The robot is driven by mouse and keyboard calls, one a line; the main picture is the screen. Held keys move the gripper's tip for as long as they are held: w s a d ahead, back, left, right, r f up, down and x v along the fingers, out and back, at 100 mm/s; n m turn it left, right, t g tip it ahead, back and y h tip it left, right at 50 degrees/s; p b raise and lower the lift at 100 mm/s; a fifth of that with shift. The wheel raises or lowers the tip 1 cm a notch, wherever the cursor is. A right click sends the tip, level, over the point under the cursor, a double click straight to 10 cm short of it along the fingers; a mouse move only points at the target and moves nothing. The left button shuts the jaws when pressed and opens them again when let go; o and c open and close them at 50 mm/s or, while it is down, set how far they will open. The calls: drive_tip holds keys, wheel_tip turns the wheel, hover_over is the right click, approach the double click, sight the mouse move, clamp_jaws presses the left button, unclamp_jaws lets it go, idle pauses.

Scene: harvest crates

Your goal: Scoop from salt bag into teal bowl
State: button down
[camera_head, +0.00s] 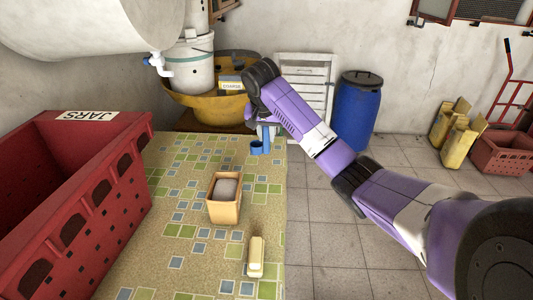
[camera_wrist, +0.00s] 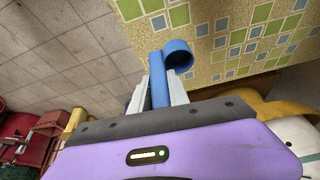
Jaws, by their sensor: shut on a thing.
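My gripper (camera_head: 268,130) is shut on a blue scoop (camera_head: 257,148), above the far right edge of the patterned table. In the wrist view, my gripper (camera_wrist: 158,92) holds the blue scoop (camera_wrist: 178,56) by its handle, and its round cup is beyond the fingertips. A tan open-topped bag or box (camera_head: 224,211) with a greyish mass inside stands upright on the table, nearer than the gripper and to its left. It may be the salt bag; no label shows. I see no teal bowl in either view.
A red crate (camera_head: 133,165) labelled JARS fills the left. A pale yellow block-like object (camera_head: 256,257) lies near the table's right edge. A yellow tub (camera_head: 211,107) and white bucket (camera_head: 193,68) stand behind. A blue barrel (camera_head: 357,112) stands on the floor. The table (camera_head: 180,255) has bare room.

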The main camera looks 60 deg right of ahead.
wheel_tip(320, 180, up, 7)
drive_tip(key=shift+r+p, duration=0.15)
drive_tip(key=shift+p, duration=0.2)
drive_tip(key=shift+r+p, duration=0.45)
drive_tip(key=shift+r, duration=0.2)
drive_tip(key=shift+a+r+p, duration=0.15)
drive_tip(key=shift+a+p, duration=0.05)
drive_tip(key=shift+p, duration=0.35)
drive_tip(key=w+a+f+n+t+y+p, duration=0.1)
drive_tip(key=w+a+f+n+y+p, duration=0.15)
drive_tip(key=a+n+p, duration=0.45)
drive_tip(key=w+a+f+n+t+y+p, duration=0.2)
drive_tip(key=w+a+n+y+p, duration=0.15)
drive_tip(key=a+n, duration=0.7)
drive_tip(key=shift+n, duration=0.95)
drive_tip(key=f+b, duration=0.3)
drive_tip(key=d+f+b, duration=0.1)
drive_tip(key=b, duration=0.1)
drive_tip(key=shift+s+f, duration=0.25)
drive_tip(key=shift+s, duration=0.05)
